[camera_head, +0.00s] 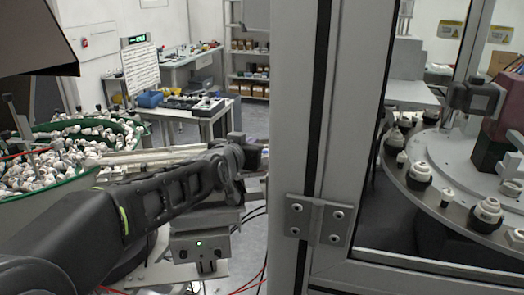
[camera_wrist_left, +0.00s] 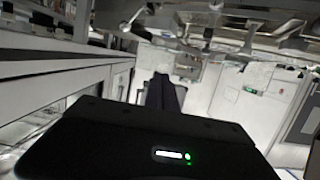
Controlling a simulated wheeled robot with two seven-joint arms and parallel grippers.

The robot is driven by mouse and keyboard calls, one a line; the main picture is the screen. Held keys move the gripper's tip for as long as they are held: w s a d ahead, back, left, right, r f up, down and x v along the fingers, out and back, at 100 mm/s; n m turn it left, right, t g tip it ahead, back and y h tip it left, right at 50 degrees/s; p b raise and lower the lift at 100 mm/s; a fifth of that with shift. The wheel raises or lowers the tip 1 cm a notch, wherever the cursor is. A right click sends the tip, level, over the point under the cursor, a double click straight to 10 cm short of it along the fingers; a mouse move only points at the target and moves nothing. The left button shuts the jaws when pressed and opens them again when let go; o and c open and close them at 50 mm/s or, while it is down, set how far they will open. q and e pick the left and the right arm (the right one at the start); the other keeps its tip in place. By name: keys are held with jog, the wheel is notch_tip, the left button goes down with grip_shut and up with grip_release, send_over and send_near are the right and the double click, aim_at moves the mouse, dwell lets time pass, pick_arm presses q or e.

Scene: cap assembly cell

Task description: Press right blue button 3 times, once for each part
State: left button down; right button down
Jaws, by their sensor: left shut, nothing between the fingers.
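My left arm reaches in from the left in the head view, and its gripper (camera_head: 256,158) is at the edge of the grey cabinet frame. In the left wrist view the dark fingers of this gripper (camera_wrist_left: 164,92) are together with nothing between them. I cannot clearly make out the right blue button in either view; it may be hidden behind the gripper or the frame. I cannot tell whether the gripper touches anything. My right gripper is in neither view.
A grey frame post (camera_head: 290,120) with a hinge (camera_head: 319,219) stands close right of my gripper. A green-rimmed bowl (camera_head: 60,189) of white parts lies left. A grey control box (camera_head: 199,248) sits below my arm. A round table (camera_head: 422,200) carries parts behind glass.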

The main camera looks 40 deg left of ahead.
pick_arm(q)
jog(key=p+x, duration=0.1)
jog(key=x, duration=0.2)
jog(key=f+p+x, duration=0.1)
jog(key=p+x, duration=0.1)
jog(key=x, duration=0.2)
jog(key=f+p+x, duration=0.1)
jog(key=p+x, duration=0.1)
jog(key=x, duration=0.1)
jog(key=shift+f, duration=1.1)
